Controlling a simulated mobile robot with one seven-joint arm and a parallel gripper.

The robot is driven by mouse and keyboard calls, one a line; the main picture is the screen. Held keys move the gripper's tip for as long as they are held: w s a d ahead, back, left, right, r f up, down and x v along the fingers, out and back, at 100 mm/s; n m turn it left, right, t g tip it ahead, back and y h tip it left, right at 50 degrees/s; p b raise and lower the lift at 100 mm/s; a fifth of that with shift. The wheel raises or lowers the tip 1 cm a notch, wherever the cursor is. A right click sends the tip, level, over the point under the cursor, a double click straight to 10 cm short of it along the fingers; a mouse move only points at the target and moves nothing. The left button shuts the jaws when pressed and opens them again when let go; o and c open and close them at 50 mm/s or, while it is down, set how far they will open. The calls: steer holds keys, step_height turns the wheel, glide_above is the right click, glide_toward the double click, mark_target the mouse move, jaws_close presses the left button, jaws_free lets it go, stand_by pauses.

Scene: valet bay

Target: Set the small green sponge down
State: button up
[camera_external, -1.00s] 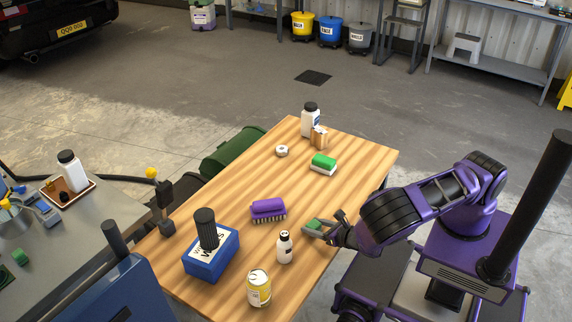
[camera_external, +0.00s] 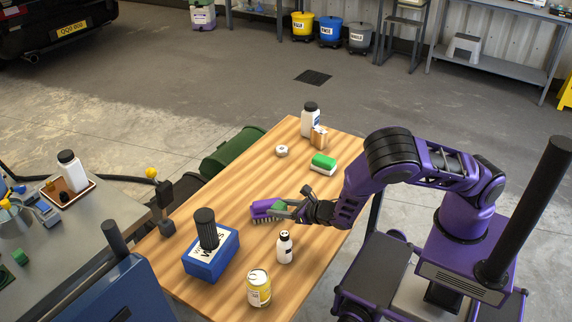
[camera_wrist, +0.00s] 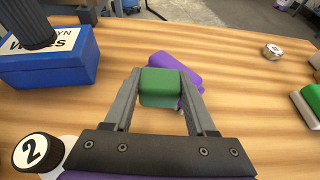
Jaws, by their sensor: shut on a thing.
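The small green sponge (camera_wrist: 161,87) is between the two fingers of my gripper (camera_wrist: 165,92) in the wrist view, and the fingers are shut on it. In the external view the sponge (camera_external: 279,206) and my gripper (camera_external: 284,209) are over the table (camera_external: 215,286), by the purple brush (camera_external: 262,206). In the wrist view the sponge covers part of the purple brush (camera_wrist: 178,62), which is beyond it. I cannot tell the exact height of the sponge above the wood.
A green-and-white sponge (camera_external: 323,164), a small round tin (camera_external: 282,151) and a tall white bottle (camera_external: 310,121) are farther back. Bare wood lies between.

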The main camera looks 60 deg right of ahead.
steer(key=w, duration=0.3)
steer(key=w+d+r+n+y+b, duration=0.1)
steer(key=w, duration=0.2)
steer(key=w+n+y+b, duration=0.1)
steer(key=w, duration=0.2)
steer(key=shift+w+d+r, duration=0.2)
steer(key=shift+r, duration=0.1)
steer(key=w+d+r+n+y+b, duration=0.2)
steer(key=w+d+r+y+b, duration=0.15)
steer(key=w+d, duration=0.45)
steer(key=g, duration=0.1)
glide_above(254, 190)
steer(key=shift+n, duration=0.4)
step_height(254, 190, down, 8)
steer(key=shift+d+r, duration=0.1)
steer(key=shift+f, duration=2.1)
steer(key=shift+f+b, duration=0.2)
steer(key=shift+b, duration=0.2)
steer(key=o, duration=1.3)
steer(key=shift+r, duration=0.1)
